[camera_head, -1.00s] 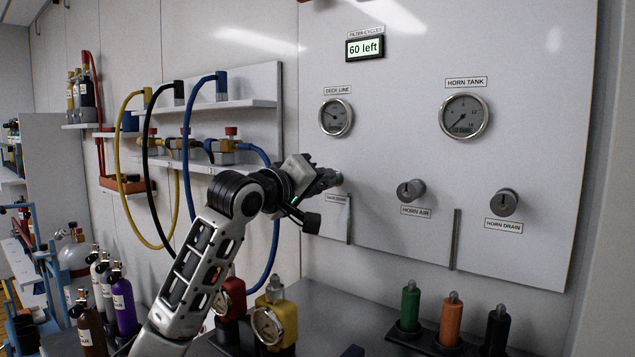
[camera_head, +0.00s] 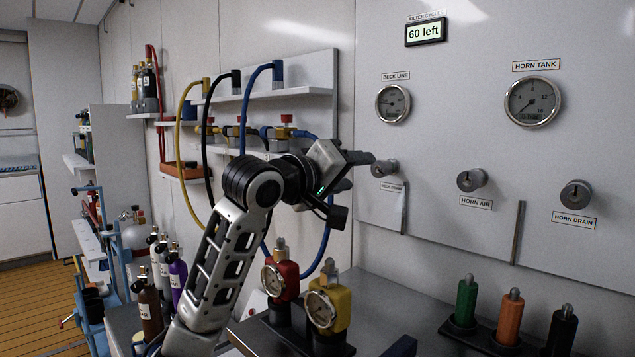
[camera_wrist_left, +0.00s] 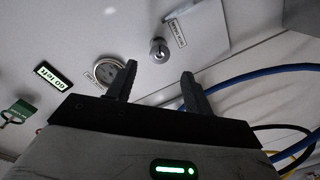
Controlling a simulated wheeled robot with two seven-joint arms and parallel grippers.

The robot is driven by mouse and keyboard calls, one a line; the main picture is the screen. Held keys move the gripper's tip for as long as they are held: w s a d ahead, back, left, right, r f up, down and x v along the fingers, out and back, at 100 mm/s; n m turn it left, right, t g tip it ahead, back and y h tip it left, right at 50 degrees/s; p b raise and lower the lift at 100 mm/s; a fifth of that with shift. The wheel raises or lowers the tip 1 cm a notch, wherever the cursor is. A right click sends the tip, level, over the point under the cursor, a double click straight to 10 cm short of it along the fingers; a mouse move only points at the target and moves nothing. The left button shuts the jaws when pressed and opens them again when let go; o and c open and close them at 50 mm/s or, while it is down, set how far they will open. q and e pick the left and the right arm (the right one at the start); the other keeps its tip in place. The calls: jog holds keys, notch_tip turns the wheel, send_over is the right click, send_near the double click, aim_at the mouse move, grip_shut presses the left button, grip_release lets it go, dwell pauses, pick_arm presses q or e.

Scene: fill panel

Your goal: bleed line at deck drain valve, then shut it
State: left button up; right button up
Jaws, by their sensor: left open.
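The deck drain valve is a round grey metal knob (camera_head: 384,168) on the white panel, above a label (camera_head: 391,186) and below the deck line gauge (camera_head: 393,103). My left gripper (camera_head: 361,171) is open and empty, just left of the knob in the head view, its fingers pointing at the panel. In the left wrist view the knob (camera_wrist_left: 159,50) shows beyond and between the two spread fingers (camera_wrist_left: 158,72), apart from them. The gauge (camera_wrist_left: 107,72) is partly hidden by one finger. Its needle is too small to read surely. My right gripper is not visible.
The horn air (camera_head: 472,180) and horn drain (camera_head: 576,194) knobs are to the right. A display (camera_head: 426,32) reads "60 left". Red (camera_head: 283,281) and yellow (camera_head: 328,306) regulators stand below my left arm. Hoses (camera_head: 245,110) hang behind it. Green, orange and black cylinders stand at lower right.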

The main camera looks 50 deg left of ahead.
pick_arm(q)
jog(key=s+d, duration=0.1)
jog(key=s, duration=0.8)
jog(key=shift+d+r+b, duration=0.15)
jog(key=shift+b, duration=0.25)
dwell(6.7)
